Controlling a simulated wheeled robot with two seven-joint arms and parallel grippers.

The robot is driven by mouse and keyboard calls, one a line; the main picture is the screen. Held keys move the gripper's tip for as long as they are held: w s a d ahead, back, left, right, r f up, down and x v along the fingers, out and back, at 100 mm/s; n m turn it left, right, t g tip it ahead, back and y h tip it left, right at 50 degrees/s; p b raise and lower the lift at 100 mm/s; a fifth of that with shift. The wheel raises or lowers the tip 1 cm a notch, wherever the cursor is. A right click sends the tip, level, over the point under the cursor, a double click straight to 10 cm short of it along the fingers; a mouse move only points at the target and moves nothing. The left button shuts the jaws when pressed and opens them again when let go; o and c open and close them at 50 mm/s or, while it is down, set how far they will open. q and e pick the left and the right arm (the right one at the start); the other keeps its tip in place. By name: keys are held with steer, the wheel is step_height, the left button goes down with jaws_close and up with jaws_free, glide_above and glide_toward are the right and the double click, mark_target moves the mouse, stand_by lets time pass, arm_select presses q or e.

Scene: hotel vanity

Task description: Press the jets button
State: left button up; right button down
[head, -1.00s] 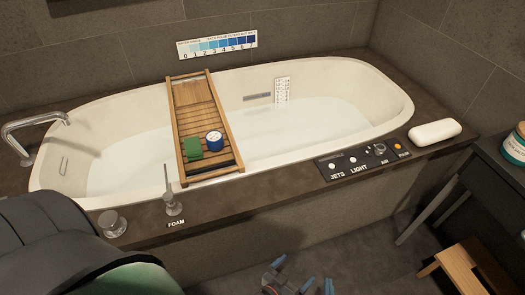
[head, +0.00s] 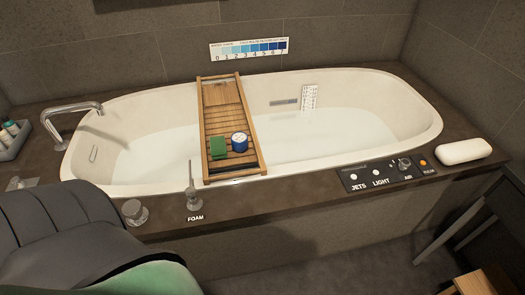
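The control panel (head: 387,174) is a black plate on the tub's dark front ledge, at the right. Its jets button (head: 353,176) is a small white round button at the panel's left end, above the word JETS. Nothing touches the panel. Neither of my grippers shows in the head view now. A dark and green part of my body fills the lower left.
The bathtub (head: 300,165) holds water, with a wooden tray (head: 222,100) across it carrying a green block and a blue tin. A foam dispenser (head: 193,195) and a knob (head: 135,212) stand on the front ledge. A white pillow (head: 463,151) lies right of the panel.

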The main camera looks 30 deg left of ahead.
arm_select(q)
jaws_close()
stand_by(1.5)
